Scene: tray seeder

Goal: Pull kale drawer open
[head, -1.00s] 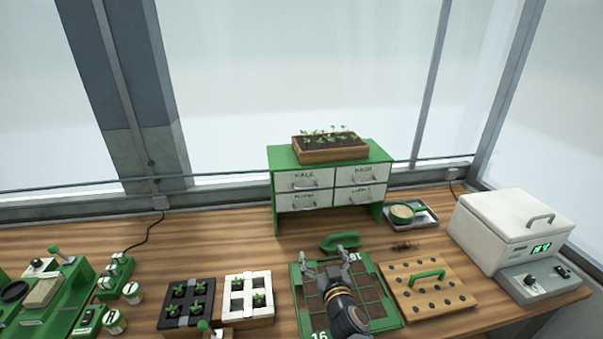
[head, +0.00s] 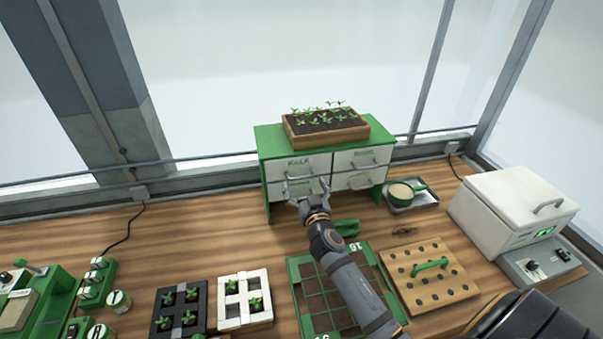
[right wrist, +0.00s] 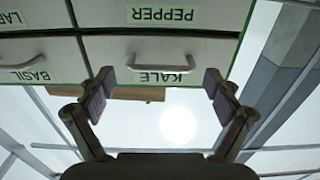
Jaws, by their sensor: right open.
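The kale drawer (head: 285,168) is the upper left white drawer of a green cabinet (head: 266,150) at the back of the bench. It looks shut. In the right wrist view the kale drawer (right wrist: 112,50) appears upside down, with its label and metal handle (right wrist: 160,60) in the middle. My right gripper (head: 307,187) is open and empty in front of the cabinet's left drawers. In the wrist view its fingers (right wrist: 160,85) stand on either side of the handle, apart from it. My left gripper is not in view.
The basil drawer (head: 358,158) is to the right, and the pepper drawer (right wrist: 200,18) lies below. A wooden planter (head: 322,139) of seedlings stands on the cabinet. A seed tray (head: 297,285), dibber board (head: 430,285) and white box (head: 510,205) stand nearer.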

